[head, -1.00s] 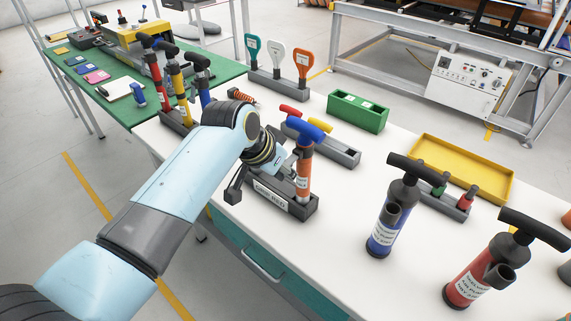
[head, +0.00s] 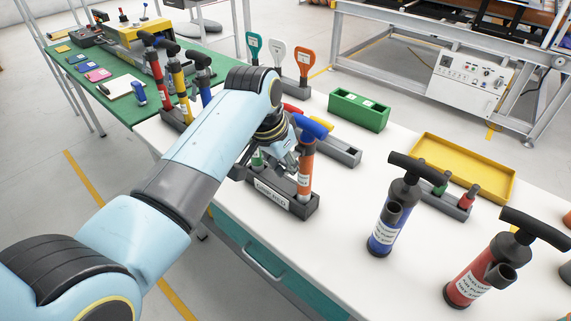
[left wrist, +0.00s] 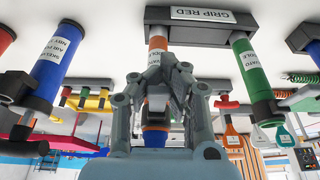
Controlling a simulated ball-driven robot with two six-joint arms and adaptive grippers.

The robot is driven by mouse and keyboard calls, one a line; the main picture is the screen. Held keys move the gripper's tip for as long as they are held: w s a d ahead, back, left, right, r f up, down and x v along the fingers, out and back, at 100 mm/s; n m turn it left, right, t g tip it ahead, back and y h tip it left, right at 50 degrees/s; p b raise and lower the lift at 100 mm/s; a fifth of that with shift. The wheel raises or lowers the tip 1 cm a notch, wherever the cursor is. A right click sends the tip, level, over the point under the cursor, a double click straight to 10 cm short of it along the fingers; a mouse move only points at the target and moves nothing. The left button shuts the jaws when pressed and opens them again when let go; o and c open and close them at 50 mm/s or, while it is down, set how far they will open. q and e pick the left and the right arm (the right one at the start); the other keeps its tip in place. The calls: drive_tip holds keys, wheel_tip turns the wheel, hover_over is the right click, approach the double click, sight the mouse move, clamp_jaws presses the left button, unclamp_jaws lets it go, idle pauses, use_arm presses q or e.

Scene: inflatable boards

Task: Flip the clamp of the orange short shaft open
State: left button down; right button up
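The orange short shaft (head: 306,172) with a blue T-handle (head: 312,125) stands upright in a dark grey base (head: 302,208) labelled GRIP RED. In the left wrist view, which looks upside down, the orange shaft (left wrist: 158,38) shows behind my fingers. My left gripper (head: 289,164) is just left of the shaft in the head view. Its fingertips (left wrist: 169,62) meet in front of the shaft's label in the wrist view. I cannot tell whether they touch it. The clamp is hidden or not clearly seen. My right gripper is not in view.
A green shaft (left wrist: 249,80) stands in the same base. A blue pump (head: 385,225) and a red pump (head: 480,277) stand to the right. Behind are a green box (head: 358,112) and a yellow tray (head: 500,172). White table surface between the base and the blue pump is clear.

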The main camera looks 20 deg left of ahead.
use_arm(q)
drive_tip(key=c, duration=1.2)
unclamp_jaws()
drive_tip(key=shift+o, duration=0.2)
drive_tip(key=shift+s+r, duration=0.1)
drive_tip(key=shift+r, duration=0.1)
drive_tip(key=v, duration=1.1)
drive_tip(key=shift+r, duration=0.3)
drive_tip(key=shift+s+a, duration=0.1)
drive_tip(key=shift+a, duration=0.05)
